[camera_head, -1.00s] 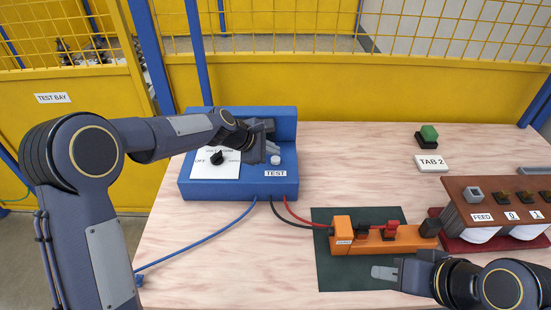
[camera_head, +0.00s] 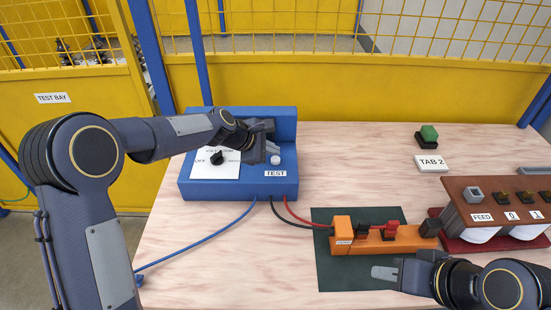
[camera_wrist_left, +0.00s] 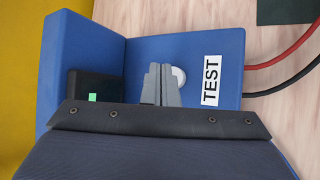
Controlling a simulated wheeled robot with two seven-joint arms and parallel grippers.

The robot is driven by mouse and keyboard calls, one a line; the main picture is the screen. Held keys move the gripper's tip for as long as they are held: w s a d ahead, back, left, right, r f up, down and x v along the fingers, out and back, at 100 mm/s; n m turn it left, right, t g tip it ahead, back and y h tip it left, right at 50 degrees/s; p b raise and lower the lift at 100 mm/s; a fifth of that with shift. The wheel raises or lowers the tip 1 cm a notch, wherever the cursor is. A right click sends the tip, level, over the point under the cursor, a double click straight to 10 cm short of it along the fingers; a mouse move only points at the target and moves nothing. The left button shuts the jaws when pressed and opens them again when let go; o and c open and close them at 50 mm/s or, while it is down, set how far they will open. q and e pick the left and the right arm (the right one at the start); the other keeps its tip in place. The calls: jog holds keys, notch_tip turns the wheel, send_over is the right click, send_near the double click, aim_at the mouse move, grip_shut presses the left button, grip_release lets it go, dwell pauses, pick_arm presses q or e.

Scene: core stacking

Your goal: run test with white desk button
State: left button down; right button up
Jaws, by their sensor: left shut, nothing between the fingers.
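The white button (camera_head: 275,160) sits on the blue test box (camera_head: 237,190), just above its TEST label (camera_head: 275,173). In the left wrist view the white button (camera_wrist_left: 179,76) is partly covered by my fingertips. My left gripper (camera_head: 262,152) is shut and empty, just left of the button in the head view; in the wrist view its fingertips (camera_wrist_left: 160,75) lie beside the button. I cannot tell whether they touch it. A black knob (camera_head: 217,158) is on a white dial plate on the box. My right gripper (camera_head: 388,272) hovers near the front of the table.
An orange fixture (camera_head: 365,245) with red and black clips lies on a dark green mat (camera_head: 335,280). Red and black leads run to it from the box. A green button (camera_head: 429,133), a TAB 2 sign (camera_head: 431,163) and a brown feed rack (camera_head: 490,190) are on the right.

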aim_at(272, 160)
pick_arm(q)
jog(key=shift+f, duration=0.1)
jog(key=shift+f, duration=0.35)
jog(key=shift+f+b, duration=0.5)
jog(key=shift+b, duration=0.05)
dwell(0.7)
dwell(0.3)
jog(key=shift+r+p, duration=0.95)
notch_tip(272, 160, up, 5)
jog(key=p, duration=0.4)
jog(key=shift+p, duration=0.35)
